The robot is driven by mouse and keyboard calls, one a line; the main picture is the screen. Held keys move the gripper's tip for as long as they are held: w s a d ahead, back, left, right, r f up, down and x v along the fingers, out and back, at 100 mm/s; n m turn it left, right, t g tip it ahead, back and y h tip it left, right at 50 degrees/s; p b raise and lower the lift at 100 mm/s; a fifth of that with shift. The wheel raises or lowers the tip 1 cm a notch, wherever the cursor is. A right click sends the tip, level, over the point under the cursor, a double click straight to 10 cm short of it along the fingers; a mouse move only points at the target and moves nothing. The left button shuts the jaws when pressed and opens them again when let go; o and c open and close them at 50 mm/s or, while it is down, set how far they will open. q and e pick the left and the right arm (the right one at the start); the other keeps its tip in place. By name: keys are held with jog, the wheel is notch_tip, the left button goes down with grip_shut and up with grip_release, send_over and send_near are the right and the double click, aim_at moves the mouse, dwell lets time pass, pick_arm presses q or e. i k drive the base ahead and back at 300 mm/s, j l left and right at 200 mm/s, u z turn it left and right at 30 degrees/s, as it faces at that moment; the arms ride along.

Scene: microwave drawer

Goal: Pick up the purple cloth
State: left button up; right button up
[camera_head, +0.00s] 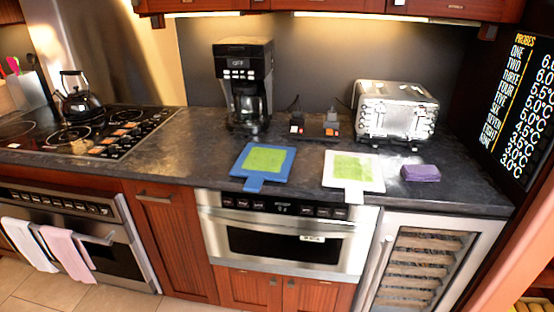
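The purple cloth (421,173) lies folded on the dark countertop, right of the white board and in front of the toaster. Its whole upper side shows and nothing covers it. Neither of my grippers shows in the head view.
A white board (353,186) with a green top lies just left of the cloth, and a blue one (252,182) lies farther left. A silver toaster (394,111) stands behind the cloth. A coffee maker (244,85) stands at the back. The counter's front edge (470,207) is near.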

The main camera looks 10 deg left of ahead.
aim_at(413, 172)
jog(key=i+z, duration=0.25)
jog(key=i, duration=1)
